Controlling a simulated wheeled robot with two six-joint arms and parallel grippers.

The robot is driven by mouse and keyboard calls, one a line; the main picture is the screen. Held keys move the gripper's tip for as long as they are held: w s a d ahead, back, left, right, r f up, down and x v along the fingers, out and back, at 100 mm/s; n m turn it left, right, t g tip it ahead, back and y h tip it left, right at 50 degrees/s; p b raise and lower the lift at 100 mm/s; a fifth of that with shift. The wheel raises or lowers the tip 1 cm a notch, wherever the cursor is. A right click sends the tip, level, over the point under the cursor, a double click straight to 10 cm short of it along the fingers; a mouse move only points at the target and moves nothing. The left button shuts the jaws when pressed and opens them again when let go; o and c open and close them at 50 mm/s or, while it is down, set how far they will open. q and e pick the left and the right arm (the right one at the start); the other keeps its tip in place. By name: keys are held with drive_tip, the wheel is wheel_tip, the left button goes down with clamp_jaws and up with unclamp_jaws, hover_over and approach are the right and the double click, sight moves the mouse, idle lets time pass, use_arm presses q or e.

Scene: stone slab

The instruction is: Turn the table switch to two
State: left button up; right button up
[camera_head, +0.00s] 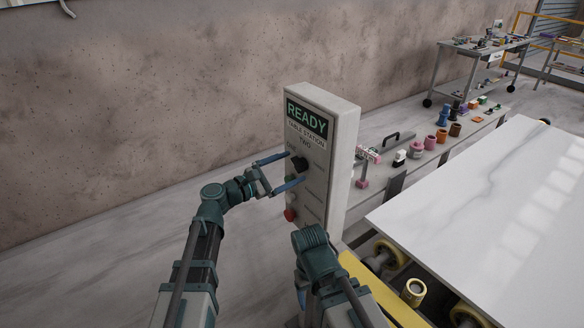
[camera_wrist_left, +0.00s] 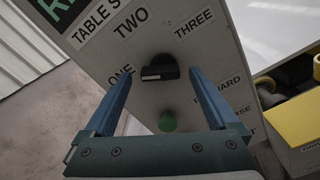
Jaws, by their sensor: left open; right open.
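The grey control box (camera_head: 335,165) stands upright with a green READY sign and a TABLE STATION label. Its black rotary switch (camera_head: 300,163) sits on the front face. In the left wrist view the switch knob (camera_wrist_left: 168,66) has a white mark on its lower left side, toward the ONE label (camera_wrist_left: 121,77). The TWO label (camera_wrist_left: 130,22) is above it and THREE (camera_wrist_left: 194,24) at upper right. My left gripper (camera_head: 294,169) is open, its fingers on either side of the knob with gaps at both sides. My right arm shows below the box; its gripper fingers are not visible.
A green button (camera_wrist_left: 167,121) is below the knob; a red button (camera_head: 290,215) is lower on the box. A white stone slab (camera_head: 500,215) lies at right on yellow rollers (camera_head: 414,291). A bench with several colored tools and a cart (camera_head: 485,50) stand behind.

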use_arm(q)
drive_tip(key=shift+w+d, duration=0.35)
drive_tip(key=shift+d, duration=0.15)
drive_tip(key=c, duration=1.4)
drive_tip(key=shift+o, duration=0.2)
drive_tip(key=shift+m, duration=0.3)
drive_tip(key=m, duration=0.5)
drive_tip(key=shift+s+r+m, duration=0.1)
drive_tip(key=shift+s+m, duration=0.05)
drive_tip(key=shift+m, duration=0.15)
drive_tip(key=m, duration=0.5)
drive_tip(key=shift+s+d, duration=0.1)
drive_tip(key=shift+d, duration=0.05)
drive_tip(key=shift+m, duration=0.4)
